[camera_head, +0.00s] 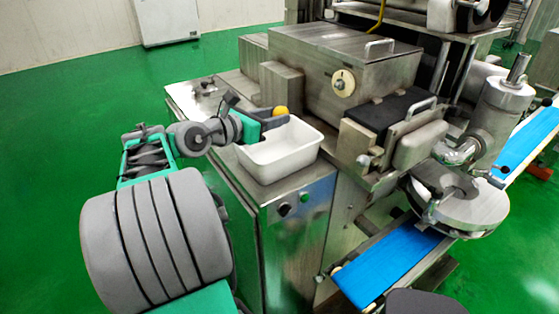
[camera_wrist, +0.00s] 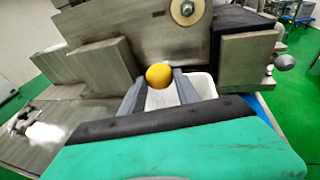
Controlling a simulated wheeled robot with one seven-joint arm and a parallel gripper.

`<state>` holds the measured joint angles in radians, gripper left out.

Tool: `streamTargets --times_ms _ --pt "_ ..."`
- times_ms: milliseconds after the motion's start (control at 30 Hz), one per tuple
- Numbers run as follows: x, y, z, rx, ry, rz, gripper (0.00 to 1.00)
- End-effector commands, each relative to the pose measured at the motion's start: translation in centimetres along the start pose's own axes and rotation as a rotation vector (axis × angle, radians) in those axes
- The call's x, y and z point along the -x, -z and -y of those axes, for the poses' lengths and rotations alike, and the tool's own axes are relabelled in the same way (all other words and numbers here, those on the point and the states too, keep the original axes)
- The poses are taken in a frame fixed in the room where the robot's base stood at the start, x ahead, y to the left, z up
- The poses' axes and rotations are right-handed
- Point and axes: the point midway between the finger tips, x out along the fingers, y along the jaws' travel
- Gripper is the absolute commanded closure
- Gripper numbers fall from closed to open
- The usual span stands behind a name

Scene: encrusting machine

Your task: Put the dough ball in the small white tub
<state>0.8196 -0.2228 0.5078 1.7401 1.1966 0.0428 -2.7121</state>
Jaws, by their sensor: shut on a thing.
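The dough ball (camera_head: 280,111) is a small yellow-orange ball. My gripper (camera_head: 276,118) is shut on it and holds it above the back left part of the small white tub (camera_head: 282,163). In the wrist view the dough ball (camera_wrist: 158,75) sits between the two grey fingertips of my gripper (camera_wrist: 160,80). The white tub (camera_wrist: 204,84) shows behind and below the fingers there, partly hidden by them. The tub is open and stands on the steel machine top; its visible inside looks empty.
The steel machine housing (camera_head: 345,62) rises just behind the tub. A block with a black top (camera_head: 388,110) stands close on the tub's right. Blue conveyor belts (camera_head: 390,267) lie further right. Some bare steel top (camera_head: 195,97) is left of the tub.

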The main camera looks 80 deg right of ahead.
Motion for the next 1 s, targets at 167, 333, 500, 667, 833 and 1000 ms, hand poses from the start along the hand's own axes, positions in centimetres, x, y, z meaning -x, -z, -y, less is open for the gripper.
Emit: streamTargets --times_ms 167,333,500,667,833,1000 --pt "0.0 -0.2 0.0 -0.001 0.0 0.001 1.0" --pt "0.0 -0.2 0.0 -0.001 0.0 0.001 0.5" --pt "0.0 -0.1 0.0 -0.001 0.0 0.001 0.37" --pt "0.0 -0.1 0.0 -0.001 -0.001 0.0 0.37" --pt "0.9 -0.1 -0.1 0.0 -0.004 0.001 0.37" --pt "4.3 0.0 -0.3 0.0 -0.008 0.001 0.37"
